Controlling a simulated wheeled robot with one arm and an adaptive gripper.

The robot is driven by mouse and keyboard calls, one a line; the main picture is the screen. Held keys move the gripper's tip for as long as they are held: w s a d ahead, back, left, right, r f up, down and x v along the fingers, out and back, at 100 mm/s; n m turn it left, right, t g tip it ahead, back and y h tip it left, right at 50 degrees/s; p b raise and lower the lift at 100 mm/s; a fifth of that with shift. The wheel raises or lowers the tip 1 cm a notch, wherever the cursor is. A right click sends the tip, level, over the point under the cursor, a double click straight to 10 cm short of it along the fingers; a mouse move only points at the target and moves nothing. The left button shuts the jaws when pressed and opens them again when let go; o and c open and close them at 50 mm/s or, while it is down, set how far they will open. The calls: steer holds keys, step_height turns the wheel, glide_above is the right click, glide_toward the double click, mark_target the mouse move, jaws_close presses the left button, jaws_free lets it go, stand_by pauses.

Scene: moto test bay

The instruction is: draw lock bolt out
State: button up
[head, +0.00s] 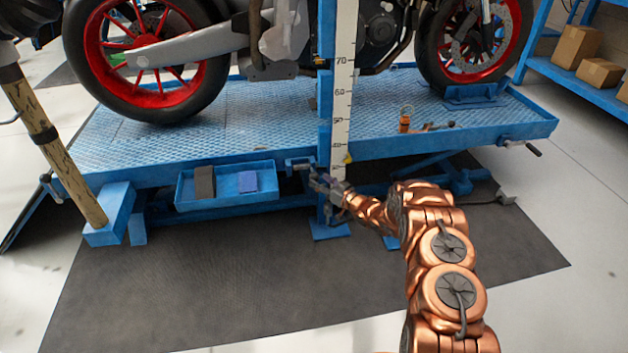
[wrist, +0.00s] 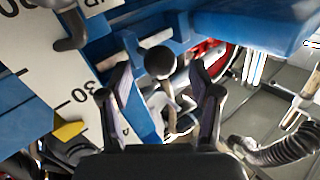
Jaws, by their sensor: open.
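A round dark knob (wrist: 160,62) on a short stem, which looks like the lock bolt's end, shows in the wrist view in front of a blue bracket. My gripper (wrist: 160,80) is open, with one finger on each side of the knob and a visible gap on both sides. In the head view my gripper (head: 323,184) is at the blue post (head: 325,130), just below the lift platform's front edge. The bolt is too small and too covered to make out there. How deep it sits in its hole is hidden.
A white number scale (head: 343,85) with a yellow pointer (head: 348,159) runs up the post. A dark bent handle (wrist: 72,30) is at the wrist view's upper left. A blue tray (head: 225,200) hangs left of the post. The motorcycle (head: 250,45) stands on the platform (head: 240,120).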

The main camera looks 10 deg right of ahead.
mark_target(314, 177)
steer(key=shift+b+x, duration=0.4)
steer(key=shift+x, duration=1.4)
jaws_close()
